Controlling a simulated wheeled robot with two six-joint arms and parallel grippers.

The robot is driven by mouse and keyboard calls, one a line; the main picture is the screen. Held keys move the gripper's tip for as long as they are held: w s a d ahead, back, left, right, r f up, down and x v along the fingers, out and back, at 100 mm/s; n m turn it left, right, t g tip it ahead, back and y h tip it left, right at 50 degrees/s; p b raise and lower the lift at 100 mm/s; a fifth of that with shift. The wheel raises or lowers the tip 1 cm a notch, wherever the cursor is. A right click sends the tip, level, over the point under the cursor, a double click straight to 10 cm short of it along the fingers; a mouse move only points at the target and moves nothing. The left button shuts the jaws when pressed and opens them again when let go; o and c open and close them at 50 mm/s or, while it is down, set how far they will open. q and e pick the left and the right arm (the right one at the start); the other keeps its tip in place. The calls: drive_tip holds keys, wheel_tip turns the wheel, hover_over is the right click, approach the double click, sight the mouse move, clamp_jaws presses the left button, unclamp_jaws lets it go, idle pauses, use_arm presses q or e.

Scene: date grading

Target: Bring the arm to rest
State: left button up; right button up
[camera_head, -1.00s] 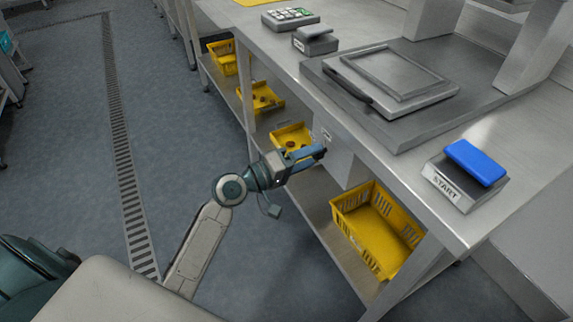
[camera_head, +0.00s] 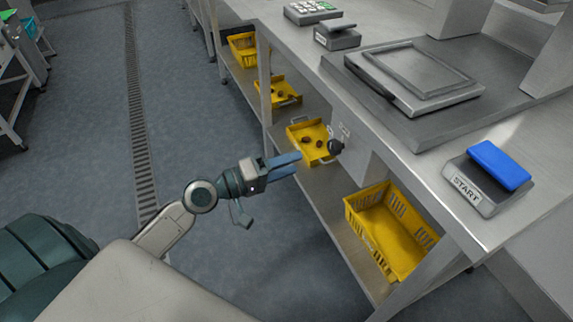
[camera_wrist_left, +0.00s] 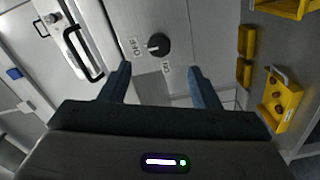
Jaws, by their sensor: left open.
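My left gripper (camera_head: 285,161) is in the middle of the head view, over the floor in front of the steel workbench. Its two blue-grey fingers are apart with nothing between them; they also show apart in the left wrist view (camera_wrist_left: 159,88). A black rotary knob (camera_head: 336,146) on a grey panel under the worktop lies beyond the fingertips, apart from them. In the left wrist view the knob (camera_wrist_left: 158,44) shows above the gap between the fingers, beside a label reading OFF. My right gripper is not in view.
Yellow trays with brown dates (camera_head: 311,136) and an empty yellow crate (camera_head: 386,238) are on the lower shelf. A blue START button (camera_head: 499,165) and a flat steel plate device (camera_head: 415,76) are on the worktop. The floor left of the bench is clear.

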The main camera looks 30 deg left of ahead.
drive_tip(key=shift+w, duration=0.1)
